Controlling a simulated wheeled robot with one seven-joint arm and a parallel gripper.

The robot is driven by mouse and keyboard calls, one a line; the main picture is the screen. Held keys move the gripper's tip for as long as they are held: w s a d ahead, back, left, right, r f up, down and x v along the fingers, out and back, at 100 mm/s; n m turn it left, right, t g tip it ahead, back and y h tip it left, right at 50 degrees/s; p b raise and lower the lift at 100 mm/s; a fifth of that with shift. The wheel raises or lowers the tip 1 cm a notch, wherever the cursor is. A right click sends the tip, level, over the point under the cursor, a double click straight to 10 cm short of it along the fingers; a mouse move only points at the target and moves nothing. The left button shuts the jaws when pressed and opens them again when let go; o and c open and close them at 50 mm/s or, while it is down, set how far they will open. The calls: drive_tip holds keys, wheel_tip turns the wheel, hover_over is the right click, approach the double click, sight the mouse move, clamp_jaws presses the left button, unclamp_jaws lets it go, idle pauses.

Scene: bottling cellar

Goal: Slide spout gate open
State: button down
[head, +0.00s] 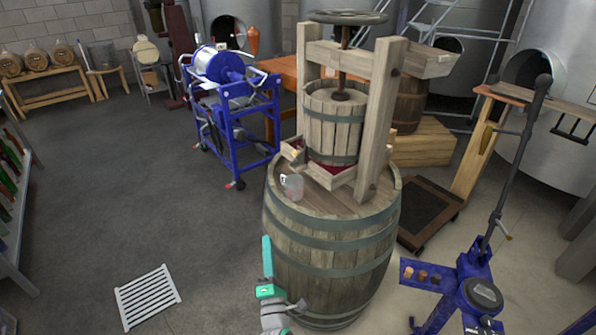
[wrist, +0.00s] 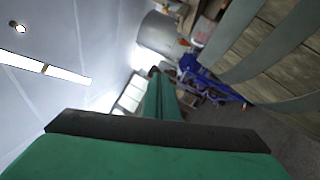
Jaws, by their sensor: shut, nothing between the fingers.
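The wooden basket press (head: 333,122) stands on a large upright barrel (head: 335,245). Its tray's spout (head: 292,152) points left, with a small light wooden piece at its mouth that may be the gate. The gate's position is too small to tell. A clear measuring jug (head: 292,187) stands on the barrel top below the spout. My teal gripper (head: 267,252) is shut and empty, pointing up beside the barrel's left side, below the spout and apart from it. The wrist view shows my teal fingers and the barrel's hooped side (wrist: 265,60); spout and jug are not seen there.
A blue wheeled machine (head: 233,110) stands behind the barrel to the left. A blue stand with corks (head: 455,285) stands at the front right, and a low dark platform (head: 428,212) right of the barrel. A floor grate (head: 148,296) lies left; open floor surrounds it.

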drive_tip(key=w+d+r+n+y, duration=0.1)
drive_tip(key=w+d+r+n, duration=0.3)
drive_tip(key=w+d+n, duration=0.2)
drive_tip(key=w+d+r+n+g+y, duration=0.1)
drive_tip(key=w+d+r+n, duration=0.2)
drive_tip(key=w+d+n, duration=0.3)
drive_tip(key=w+n, duration=0.4)
drive_tip(key=shift+r+y, duration=0.35)
drive_tip(key=shift+y, duration=0.05)
drive_tip(key=x, duration=1)
